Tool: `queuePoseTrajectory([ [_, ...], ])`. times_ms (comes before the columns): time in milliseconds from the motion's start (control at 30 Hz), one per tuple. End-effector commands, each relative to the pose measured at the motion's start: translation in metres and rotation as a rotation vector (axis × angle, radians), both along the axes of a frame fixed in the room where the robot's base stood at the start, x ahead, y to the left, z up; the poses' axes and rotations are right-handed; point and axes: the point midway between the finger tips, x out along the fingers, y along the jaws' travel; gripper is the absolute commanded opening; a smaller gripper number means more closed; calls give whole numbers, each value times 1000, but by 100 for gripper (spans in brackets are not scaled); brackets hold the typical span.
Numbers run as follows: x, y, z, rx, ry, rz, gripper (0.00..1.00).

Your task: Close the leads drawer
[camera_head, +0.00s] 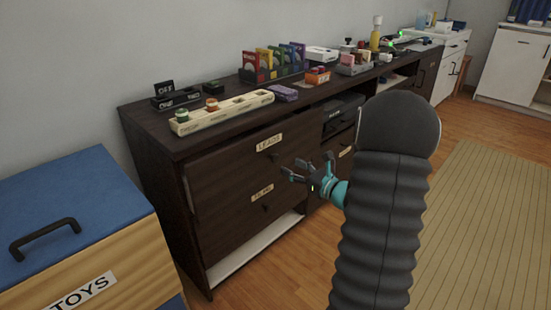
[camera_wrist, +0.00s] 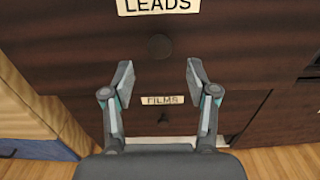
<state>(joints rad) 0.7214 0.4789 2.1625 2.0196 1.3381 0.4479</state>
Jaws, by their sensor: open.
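The leads drawer (camera_head: 230,165) is the upper dark wooden front of the cabinet, with a pale LEADS label (camera_head: 269,142). In the wrist view its front (camera_wrist: 230,40) fills the upper part, with a dark round knob (camera_wrist: 160,46) below the label. Its front appears to stand out past the films drawer (camera_wrist: 150,118) beneath it; how far is hard to tell. My gripper (camera_head: 292,168) is open and empty in front of the drawer. In the wrist view its fingers (camera_wrist: 160,74) are spread either side below the knob; contact cannot be told.
The cabinet top (camera_head: 215,142) carries a cream tray (camera_head: 222,113), colourful upright holders (camera_head: 275,62) and several small items. A blue-topped toy box (camera_head: 70,205) stands at left. Open floor and a beige rug (camera_head: 485,230) lie at right.

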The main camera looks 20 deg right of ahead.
Motion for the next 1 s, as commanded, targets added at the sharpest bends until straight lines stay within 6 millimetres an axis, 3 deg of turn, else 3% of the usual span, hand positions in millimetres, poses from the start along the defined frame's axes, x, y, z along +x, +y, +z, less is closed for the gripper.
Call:
queuePoseTrajectory([
  [200,39,15,1,-1,-1,4,58],
  [400,64,24,1,-1,0,2,58],
  [867,75,28,0,-1,0,1,58],
  [1000,75,28,0,-1,0,1,28],
])
